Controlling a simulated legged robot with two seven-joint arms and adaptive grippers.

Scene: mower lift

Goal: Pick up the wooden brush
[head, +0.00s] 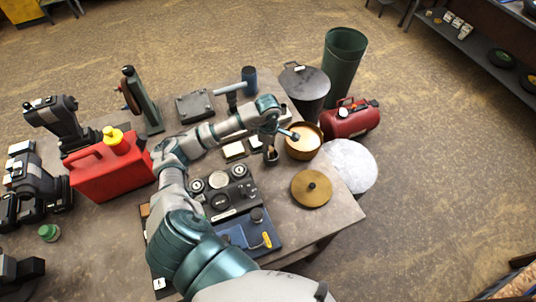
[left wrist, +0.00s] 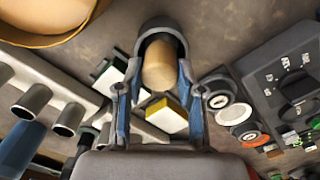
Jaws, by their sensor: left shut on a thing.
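My left gripper (head: 270,154) reaches over the table just left of a tan round bowl. In the left wrist view, my left gripper (left wrist: 157,95) has its two blue-sided fingers closed around a rounded, tan wooden piece (left wrist: 158,66), which looks like the wooden brush's handle. A dark curved part arches around its far end. The rest of the brush is hidden or too small to tell, and in the head view the gripper covers most of it. My right gripper is not in view.
The tan bowl (head: 303,148) stands close to the gripper, with a brass lid (head: 311,188) nearer. Yellow-and-white blocks (head: 234,151) lie left of the gripper.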

